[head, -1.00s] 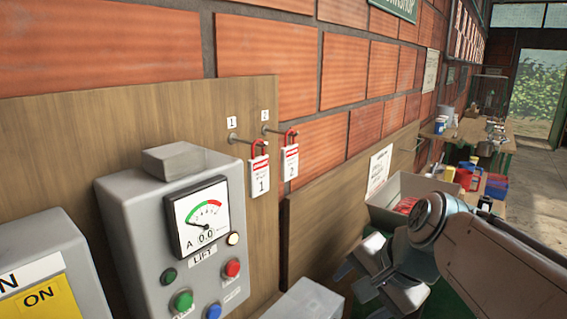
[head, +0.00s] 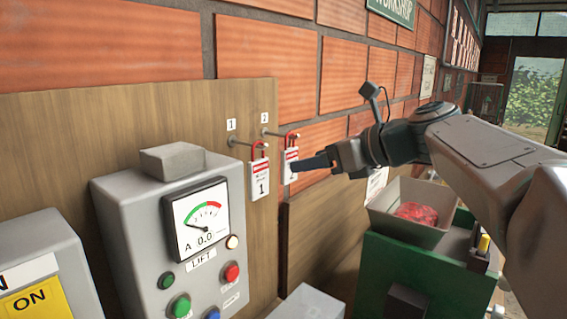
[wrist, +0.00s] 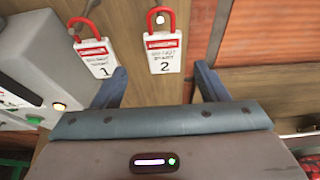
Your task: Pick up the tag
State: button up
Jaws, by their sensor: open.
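Two white tags with red headers and red loops hang from pegs on the wooden board. Tag 1 (head: 260,180) is on the left; it also shows in the wrist view (wrist: 96,60). Tag 2 (head: 288,170) is on the right, partly hidden by my gripper's finger in the head view. In the wrist view, tag 2 (wrist: 165,58) hangs ahead, between the lines of the two fingers. My gripper (wrist: 162,80) is open and empty, its fingers apart and pointing toward the board. In the head view, my gripper (head: 300,165) reaches tag 2 from the right; contact cannot be told.
The grey lift control box (head: 135,215) with gauge and buttons stands left of the tags. A grey bin (head: 393,222) with red contents sits on a green stand (head: 385,275) below my arm. The brick wall (head: 265,55) is behind the board (head: 100,125).

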aim_at(282, 167)
jog(key=p+x, duration=0.1)
jog(key=x, duration=0.8)
jog(key=shift+w+f+p, duration=0.15)
jog(key=shift+w+p, duration=0.05)
jog(key=shift+p, duration=0.2)
jog(key=c, duration=1)
